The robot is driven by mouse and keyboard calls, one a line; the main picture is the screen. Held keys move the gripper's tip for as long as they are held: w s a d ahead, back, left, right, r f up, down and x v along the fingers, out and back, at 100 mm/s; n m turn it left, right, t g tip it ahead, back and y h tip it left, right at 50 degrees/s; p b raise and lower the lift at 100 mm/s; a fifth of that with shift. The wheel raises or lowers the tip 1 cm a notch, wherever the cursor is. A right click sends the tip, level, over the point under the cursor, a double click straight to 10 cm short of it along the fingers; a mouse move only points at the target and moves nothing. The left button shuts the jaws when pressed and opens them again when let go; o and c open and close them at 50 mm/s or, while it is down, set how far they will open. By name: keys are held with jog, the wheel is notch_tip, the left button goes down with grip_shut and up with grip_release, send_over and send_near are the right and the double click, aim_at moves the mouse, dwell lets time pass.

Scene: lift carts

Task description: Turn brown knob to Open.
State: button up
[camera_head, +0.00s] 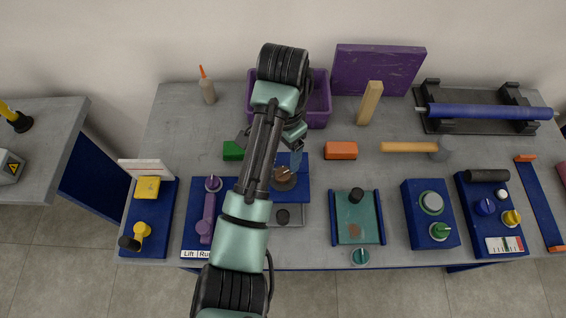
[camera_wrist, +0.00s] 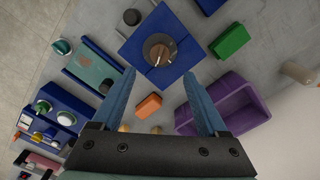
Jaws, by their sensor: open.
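The brown knob (camera_head: 284,175) sits on a blue panel (camera_head: 302,190), partly hidden behind my arm in the head view. In the wrist view the knob (camera_wrist: 160,52) shows whole, with a light pointer mark on a dark round base, on the tilted-looking blue panel (camera_wrist: 135,52). My gripper (camera_wrist: 159,73) is open, and its two blue fingers spread on either side below the knob in the picture. The fingers are apart from the knob with nothing between them. In the head view the gripper (camera_head: 296,160) is near the knob. Any label by the knob is too small to read.
An orange block (camera_head: 341,150) lies right of the panel and a green block (camera_head: 233,150) left. A purple bin (camera_head: 319,105) stands behind. A black knob (camera_head: 282,216) is in front of the panel. A teal tray (camera_head: 345,230) is to its right.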

jog(key=shift+r+p, duration=1.2)
jog(key=shift+r, duration=0.75)
jog(key=w+d+r+n+t+h, duration=0.1)
jog(key=w+d+r+t, duration=0.45)
jog(key=w+r, duration=0.3)
notch_tip(320, 180, up, 19)
jog(key=w+d+n+t+h+b, duration=0.1)
jog(key=w+n+t+h+b, duration=0.15)
jog(key=t, duration=0.65)
jog(key=s+a+r+n+t+y, duration=0.1)
jog(key=s+a+r+n+t, duration=0.2)
jog(key=s+r+t, duration=0.3)
jog(key=s+a+r+n+t+y, duration=0.2)
jog(key=s+r+t, duration=0.4)
jog(key=s+r, duration=0.6)
notch_tip(320, 180, up, 8)
jog(key=shift+s+a+f+n+t, duration=0.1)
jog(key=shift+s+a+n+t, duration=0.2)
jog(key=shift+a+n, duration=0.45)
jog(key=shift+w+y, duration=0.1)
jog(key=shift+y, duration=0.15)
